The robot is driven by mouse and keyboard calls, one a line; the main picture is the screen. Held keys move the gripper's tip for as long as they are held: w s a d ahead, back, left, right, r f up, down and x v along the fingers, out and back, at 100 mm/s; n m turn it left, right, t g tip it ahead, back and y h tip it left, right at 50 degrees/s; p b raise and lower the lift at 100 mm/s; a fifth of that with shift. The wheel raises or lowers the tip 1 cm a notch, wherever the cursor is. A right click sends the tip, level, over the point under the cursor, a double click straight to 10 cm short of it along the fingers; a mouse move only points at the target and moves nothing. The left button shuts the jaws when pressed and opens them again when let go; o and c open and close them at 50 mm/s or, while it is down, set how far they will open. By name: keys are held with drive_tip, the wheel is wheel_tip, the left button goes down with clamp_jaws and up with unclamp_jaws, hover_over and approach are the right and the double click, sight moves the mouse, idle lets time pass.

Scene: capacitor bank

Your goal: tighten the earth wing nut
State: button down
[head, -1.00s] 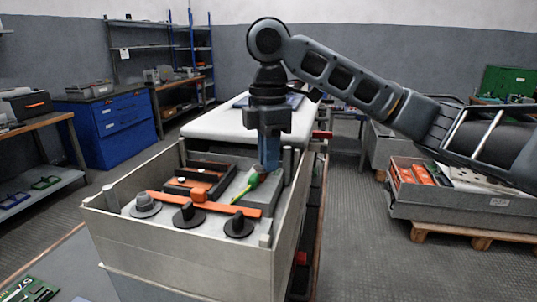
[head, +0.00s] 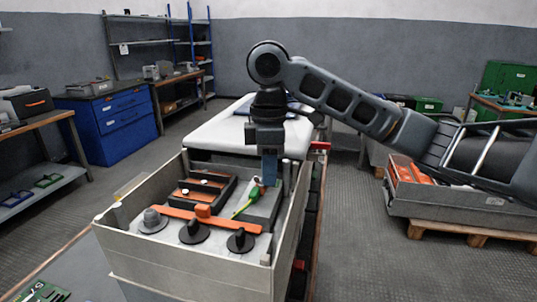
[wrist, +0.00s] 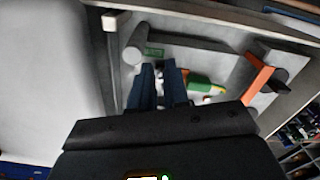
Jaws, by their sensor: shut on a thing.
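My gripper (head: 269,184) points straight down into the back right part of the open grey box (head: 185,268). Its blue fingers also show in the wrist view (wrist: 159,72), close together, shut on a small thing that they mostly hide. It sits where the earth wing nut would be, at the end of the green-yellow earth lead (head: 246,204). The lead's green and yellow sleeve (wrist: 200,82) shows just right of the fingers in the wrist view. The wing nut's own shape cannot be made out.
The box walls and corner posts stand close around the fingers.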

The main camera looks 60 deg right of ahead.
drive_tip(key=m+p, duration=0.1)
drive_tip(key=p, duration=0.1)
drive_tip(key=m+p, duration=0.3)
drive_tip(key=p, duration=0.1)
drive_tip(key=shift+s+a+r+m, duration=0.1)
drive_tip(key=shift+a+r+m, duration=0.15)
drive_tip(key=shift+r+m, duration=0.15)
drive_tip(key=m+p, duration=0.2)
drive_tip(key=p, duration=0.1)
drive_tip(key=m+p, duration=0.1)
drive_tip(key=p, duration=0.1)
drive_tip(key=shift+a+f+m, duration=0.2)
drive_tip(key=shift+f+m, duration=0.05)
drive_tip(key=shift+m, duration=0.15)
drive_tip(key=shift+f, duration=0.1)
drive_tip(key=c, duration=1.1)
unclamp_jaws()
drive_tip(key=shift+f+b, duration=0.2)
drive_tip(key=shift+b, duration=0.4)
